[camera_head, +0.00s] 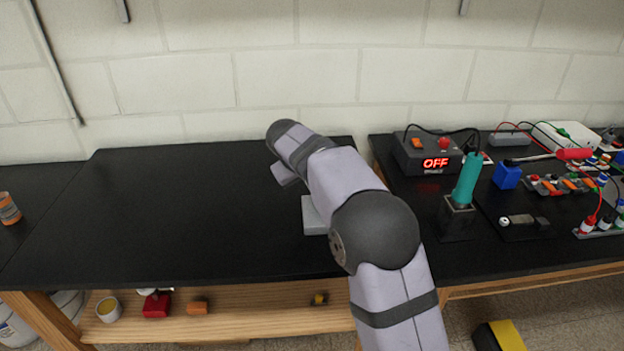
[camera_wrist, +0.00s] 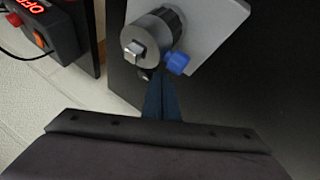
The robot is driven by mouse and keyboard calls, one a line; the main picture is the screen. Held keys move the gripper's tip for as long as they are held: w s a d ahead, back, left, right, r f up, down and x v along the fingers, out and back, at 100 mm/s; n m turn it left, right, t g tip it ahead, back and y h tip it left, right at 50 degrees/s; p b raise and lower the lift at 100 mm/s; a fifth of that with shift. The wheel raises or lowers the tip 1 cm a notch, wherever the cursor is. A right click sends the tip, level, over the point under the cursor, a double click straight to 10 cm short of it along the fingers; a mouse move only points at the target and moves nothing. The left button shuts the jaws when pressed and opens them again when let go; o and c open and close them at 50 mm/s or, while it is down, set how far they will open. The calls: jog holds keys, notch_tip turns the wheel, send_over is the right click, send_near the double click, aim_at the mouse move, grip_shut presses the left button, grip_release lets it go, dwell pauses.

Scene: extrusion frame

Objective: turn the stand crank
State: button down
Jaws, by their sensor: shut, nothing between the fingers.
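The stand shows in the wrist view as a grey plate (camera_wrist: 222,30) carrying a round grey hub with a square metal shaft end (camera_wrist: 134,50). A blue crank knob (camera_wrist: 178,64) sticks out beside the hub. In the head view only part of the stand's grey base (camera_head: 314,216) shows on the black bench; my arm hides the rest. My gripper (camera_wrist: 161,82) has its dark blue fingers together and empty. Their tips lie just below the hub and knob in the wrist view; I cannot tell whether they touch.
To the right, a second bench holds a box reading OFF (camera_head: 428,155), a teal-handled tool in a holder (camera_head: 466,180), a blue block (camera_head: 507,176) and wired parts. The black bench (camera_head: 160,215) left of my arm is clear. A wall stands behind.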

jog(key=shift+a, duration=0.1)
jog(key=shift+s+a, duration=0.2)
jog(key=shift+a, duration=0.35)
jog(key=shift+s+a, duration=0.25)
jog(key=shift+a, duration=0.35)
jog(key=shift+s+a, duration=0.2)
jog(key=shift+a, duration=0.35)
jog(key=a+b+v, duration=0.1)
jog(key=v, duration=0.9)
jog(key=s+d+f+m+g+y+p, duration=0.1)
jog(key=s+d+f+g+p, duration=0.4)
jog(key=s+d, duration=0.6)
jog(key=s+d+f+m+p, duration=0.1)
jog(key=s+f, duration=0.1)
jog(key=s, duration=0.5)
jog(key=s+d+f+m+g+y+p, duration=0.1)
jog(key=s+f+p, duration=0.1)
jog(key=s, duration=0.5)
jog(key=s+d+f+m+y+p, duration=0.1)
jog(key=s+d+f, duration=0.1)
jog(key=s+f, duration=0.2)
jog(key=shift+s+g+p, duration=0.35)
jog(key=shift+s+g, duration=0.05)
jog(key=shift+s, duration=1.35)
